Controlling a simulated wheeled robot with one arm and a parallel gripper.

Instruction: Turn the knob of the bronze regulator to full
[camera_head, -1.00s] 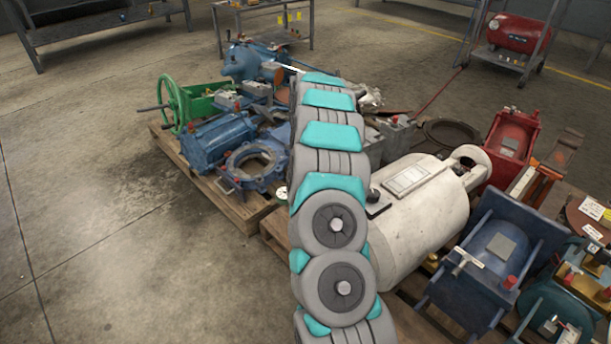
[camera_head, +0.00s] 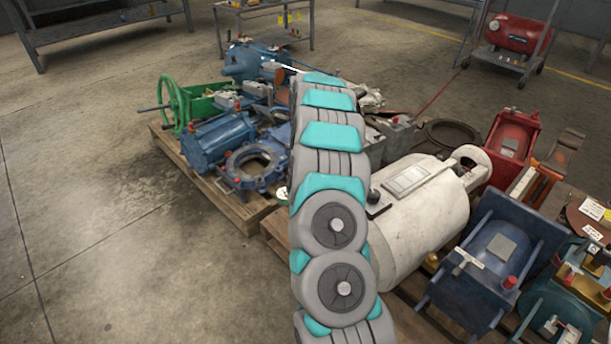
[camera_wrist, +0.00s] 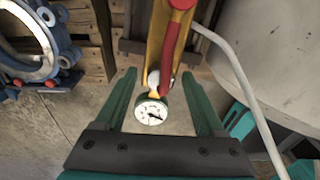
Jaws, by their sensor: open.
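In the wrist view, a yellow-bronze body (camera_wrist: 155,45), likely the bronze regulator, stands beyond my gripper at the top middle. A red curved part (camera_wrist: 171,48) runs along it, with a red rounded end at the top edge. I cannot tell which part is the knob. A round white dial gauge (camera_wrist: 151,112) with a dark needle shows below it, between my fingers in the picture. My gripper (camera_wrist: 158,78) has two green fingers spread wide, with nothing clamped between them. In the head view my arm hides the gripper and the regulator; a small white disc (camera_head: 281,192) shows at the arm's left edge.
A grey hose (camera_wrist: 240,75) curves down the right of the wrist view, near a pale tank (camera_wrist: 275,40). A blue ring flange (camera_wrist: 28,45) lies at the left. In the head view, a white cylinder (camera_head: 425,215) and a blue machine (camera_head: 495,250) crowd the right; open floor (camera_head: 90,220) lies left.

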